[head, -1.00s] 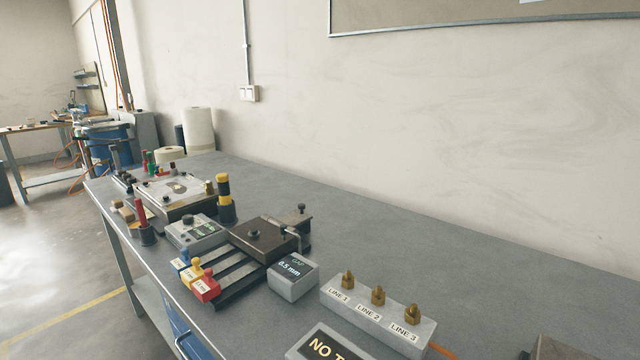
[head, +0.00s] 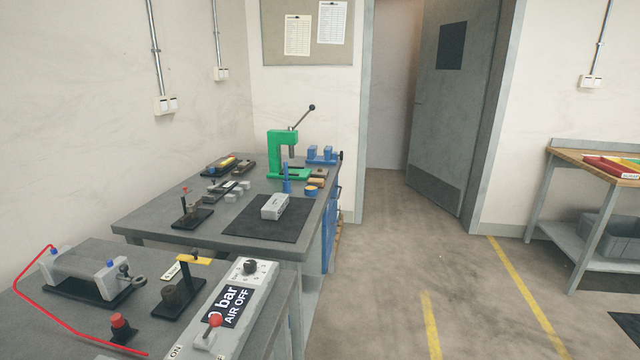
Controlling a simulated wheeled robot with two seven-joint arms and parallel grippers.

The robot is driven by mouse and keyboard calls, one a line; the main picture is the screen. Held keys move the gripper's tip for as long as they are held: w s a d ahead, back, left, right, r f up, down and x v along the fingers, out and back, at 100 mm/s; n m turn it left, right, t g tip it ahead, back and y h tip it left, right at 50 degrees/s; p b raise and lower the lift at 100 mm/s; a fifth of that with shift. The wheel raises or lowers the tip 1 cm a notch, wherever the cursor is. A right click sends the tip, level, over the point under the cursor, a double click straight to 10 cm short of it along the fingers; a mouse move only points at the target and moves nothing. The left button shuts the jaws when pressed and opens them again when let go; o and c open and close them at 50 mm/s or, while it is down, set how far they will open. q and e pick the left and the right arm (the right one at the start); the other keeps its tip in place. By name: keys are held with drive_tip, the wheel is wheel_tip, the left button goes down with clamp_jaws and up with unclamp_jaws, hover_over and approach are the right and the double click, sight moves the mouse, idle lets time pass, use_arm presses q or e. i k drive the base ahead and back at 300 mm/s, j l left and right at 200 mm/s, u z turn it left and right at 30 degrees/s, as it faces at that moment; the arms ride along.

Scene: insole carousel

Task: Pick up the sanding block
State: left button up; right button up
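I cannot pick out the sanding block with certainty in the head view. A light grey block (head: 275,206) lies on a black mat (head: 262,226) on the far grey bench. Behind it, near the bench's right edge, sits a small tan-topped block (head: 316,182), too small to identify. Neither of my grippers is in view.
A green lever press (head: 282,154) stands at the far bench's back. A grey air panel (head: 236,308) and a grey cylinder unit (head: 82,274) occupy the near bench. Open floor (head: 400,260) lies to the right, before a grey door (head: 455,110).

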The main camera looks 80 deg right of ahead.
sight(320, 183)
drive_tip(key=j+z, duration=0.1)
drive_tip(key=z, duration=2.55)
drive_tip(key=i+l+u, duration=0.55)
drive_tip(key=i+l, duration=0.15)
drive_tip(key=i+l+u, duration=0.2)
drive_tip(key=l, duration=0.15)
drive_tip(key=i+l+u, duration=0.15)
drive_tip(key=l, duration=0.2)
drive_tip(key=i+l+u, duration=0.2)
drive_tip(key=l, duration=0.15)
drive_tip(key=i+l+u, duration=0.2)
drive_tip(key=l, duration=0.2)
drive_tip(key=l+u, duration=0.2)
drive_tip(key=l, duration=0.2)
drive_tip(key=i, duration=0.05)
